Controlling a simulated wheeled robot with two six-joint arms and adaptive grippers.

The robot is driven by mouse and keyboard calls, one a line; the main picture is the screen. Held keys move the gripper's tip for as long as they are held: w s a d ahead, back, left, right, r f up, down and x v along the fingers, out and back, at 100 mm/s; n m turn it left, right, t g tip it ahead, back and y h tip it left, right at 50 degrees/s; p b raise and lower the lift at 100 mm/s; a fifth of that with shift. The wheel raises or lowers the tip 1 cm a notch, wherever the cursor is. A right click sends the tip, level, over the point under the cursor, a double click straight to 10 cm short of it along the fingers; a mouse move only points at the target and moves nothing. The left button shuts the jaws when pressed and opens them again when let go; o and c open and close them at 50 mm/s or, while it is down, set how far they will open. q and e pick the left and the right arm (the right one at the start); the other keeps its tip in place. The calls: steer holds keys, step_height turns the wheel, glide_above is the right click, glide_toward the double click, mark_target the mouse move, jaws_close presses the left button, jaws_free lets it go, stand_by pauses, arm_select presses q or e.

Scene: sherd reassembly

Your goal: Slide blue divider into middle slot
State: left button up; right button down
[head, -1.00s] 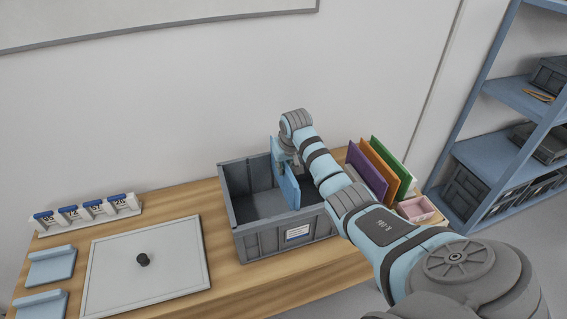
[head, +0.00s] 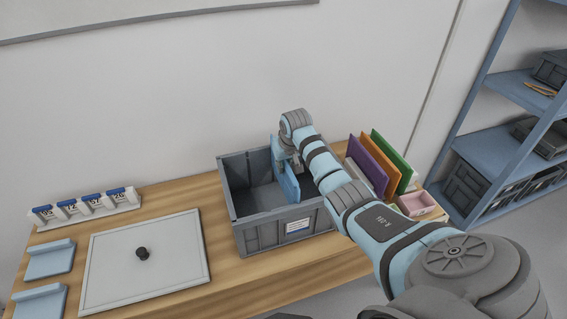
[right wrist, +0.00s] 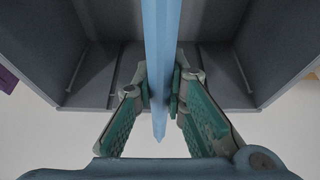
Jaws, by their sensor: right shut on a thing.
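The blue divider (head: 290,186) is a thin upright panel inside the grey crate (head: 262,238), about midway along its width. My right gripper (head: 287,158) is shut on its upper part. In the right wrist view the divider (right wrist: 161,40) runs edge-on between the two fingertips (right wrist: 160,88). Paired ridges show on the crate wall (right wrist: 205,75) on either side of it in that view. The divider covers the middle slot, so I cannot tell whether its edges are in it. My left gripper is not in view.
A grey lid with a black knob (head: 180,265) lies left of the crate. Blue pieces (head: 48,261) lie farther left, below a rack of labelled tags (head: 85,208). Purple, orange and green panels (head: 369,163) and a pink tray (head: 416,204) stand to the right.

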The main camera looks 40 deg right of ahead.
mark_target(289, 168)
steer(key=shift+f+b, duration=2.6)
steer(key=shift+f, duration=1.8)
steer(key=c, duration=1.6)
jaws_free()
steer(key=shift+o, duration=0.2)
steer(key=shift+r, duration=0.15)
steer(key=v, duration=1.2)
steer(key=shift+a, duration=0.1)
steer(key=shift+w, duration=0.1)
